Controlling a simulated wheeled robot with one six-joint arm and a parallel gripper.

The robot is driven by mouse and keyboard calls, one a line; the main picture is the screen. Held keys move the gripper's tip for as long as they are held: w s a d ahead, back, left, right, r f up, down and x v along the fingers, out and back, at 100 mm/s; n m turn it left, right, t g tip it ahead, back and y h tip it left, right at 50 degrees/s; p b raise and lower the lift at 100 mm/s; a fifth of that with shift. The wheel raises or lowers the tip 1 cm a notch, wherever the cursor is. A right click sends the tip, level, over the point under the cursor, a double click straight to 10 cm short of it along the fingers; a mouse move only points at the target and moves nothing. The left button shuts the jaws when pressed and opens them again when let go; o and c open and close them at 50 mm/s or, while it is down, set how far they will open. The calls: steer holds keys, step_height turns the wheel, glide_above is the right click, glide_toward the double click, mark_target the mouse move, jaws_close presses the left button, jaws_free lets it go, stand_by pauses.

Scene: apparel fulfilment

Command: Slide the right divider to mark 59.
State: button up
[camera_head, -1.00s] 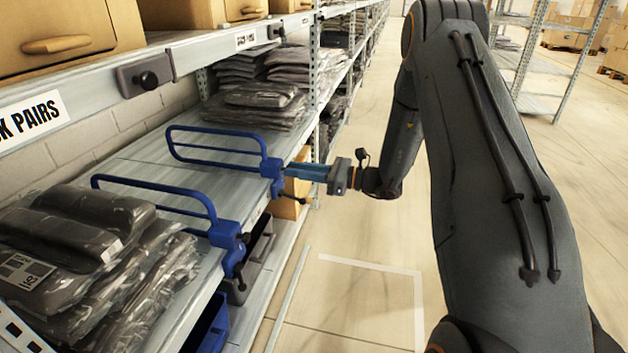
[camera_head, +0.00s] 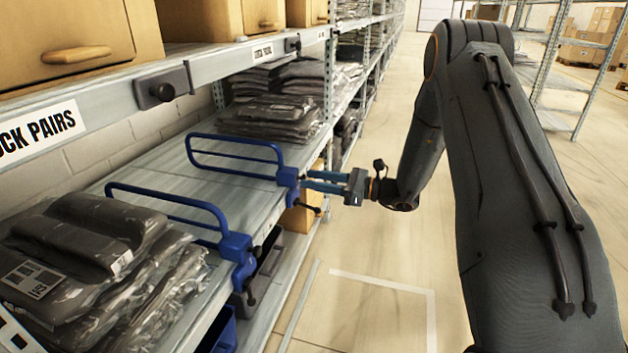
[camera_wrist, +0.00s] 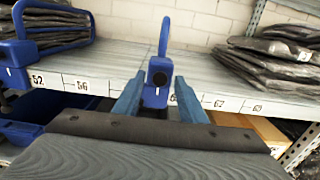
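The right divider is a blue wire loop on a blue clamp (camera_wrist: 156,84), standing on the shelf's front edge. In the head view it is the farther divider (camera_head: 289,178). In the wrist view it stands right of the 56 mark (camera_wrist: 81,86), and the marks directly behind it are hidden. My gripper (camera_wrist: 157,92) is open, with one blue finger on each side of the clamp. I cannot tell whether they touch it. In the head view my gripper (camera_head: 313,181) reaches the clamp from the aisle side. The left divider (camera_head: 237,247) stands near mark 52 (camera_wrist: 38,80).
Dark bagged garments (camera_head: 85,260) lie left of the left divider. Another stack (camera_head: 270,118) lies beyond the right divider. The shelf (camera_head: 225,195) between the dividers is bare. Blue bins (camera_head: 220,332) sit below, and an upper shelf with cartons (camera_head: 65,35) overhangs.

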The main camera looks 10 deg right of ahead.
steer(key=p+v, duration=0.1)
steer(key=v, duration=0.6)
steer(key=shift+d, duration=0.2)
